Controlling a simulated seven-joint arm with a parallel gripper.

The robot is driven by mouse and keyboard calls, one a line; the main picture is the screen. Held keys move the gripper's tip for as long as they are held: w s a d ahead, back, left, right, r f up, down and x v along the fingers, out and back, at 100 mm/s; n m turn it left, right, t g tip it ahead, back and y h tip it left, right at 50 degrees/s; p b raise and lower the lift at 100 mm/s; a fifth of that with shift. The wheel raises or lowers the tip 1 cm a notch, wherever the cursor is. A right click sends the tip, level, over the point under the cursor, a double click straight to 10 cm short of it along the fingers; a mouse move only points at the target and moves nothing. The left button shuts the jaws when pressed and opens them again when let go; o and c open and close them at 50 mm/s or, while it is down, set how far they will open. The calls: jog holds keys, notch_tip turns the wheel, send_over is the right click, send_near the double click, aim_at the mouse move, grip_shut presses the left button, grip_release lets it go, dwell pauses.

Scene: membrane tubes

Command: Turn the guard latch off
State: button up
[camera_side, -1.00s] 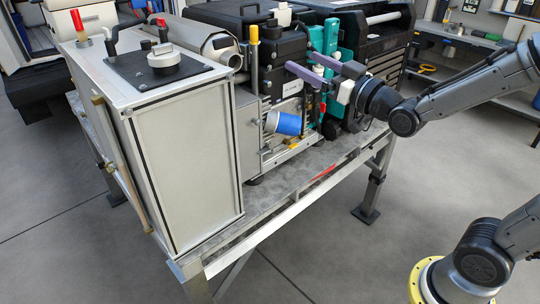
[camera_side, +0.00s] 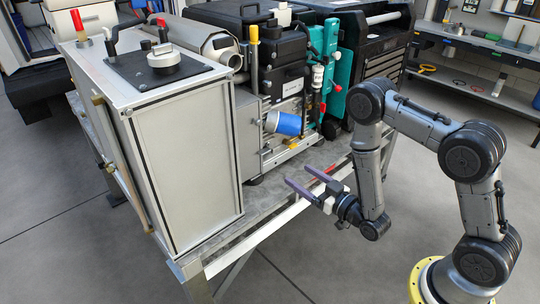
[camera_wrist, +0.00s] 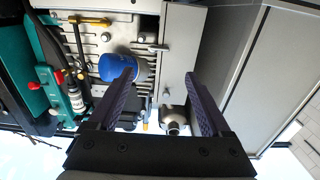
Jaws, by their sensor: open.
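My gripper (camera_side: 308,175) is open and empty, its two purple-grey fingers pointing at the machine's front. It is low, over the bench's front side, apart from the machine. In the wrist view its fingers (camera_wrist: 160,75) frame part of a blue cylinder (camera_wrist: 116,68) and a grey cabinet face. I cannot tell for sure which part is the guard latch. A small metal lever (camera_side: 265,151) sits beside the blue cylinder (camera_side: 285,123) and shows in the wrist view (camera_wrist: 158,48). A yellow handle (camera_side: 293,145) is below the cylinder. A teal panel (camera_side: 342,70) carries a red knob (camera_side: 338,88).
A large pale cabinet (camera_side: 185,160) stands at the left, with a black control plate (camera_side: 148,68) on top. A black drawer unit (camera_side: 378,70) is at the back right. The bench top (camera_side: 255,205) before the machine is mostly clear, with a red strip near its front edge.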

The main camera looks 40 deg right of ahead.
aim_at(264, 151)
jog(key=w, duration=1.3)
jog(key=shift+w, duration=0.15)
jog(key=shift+r, duration=0.1)
grip_shut()
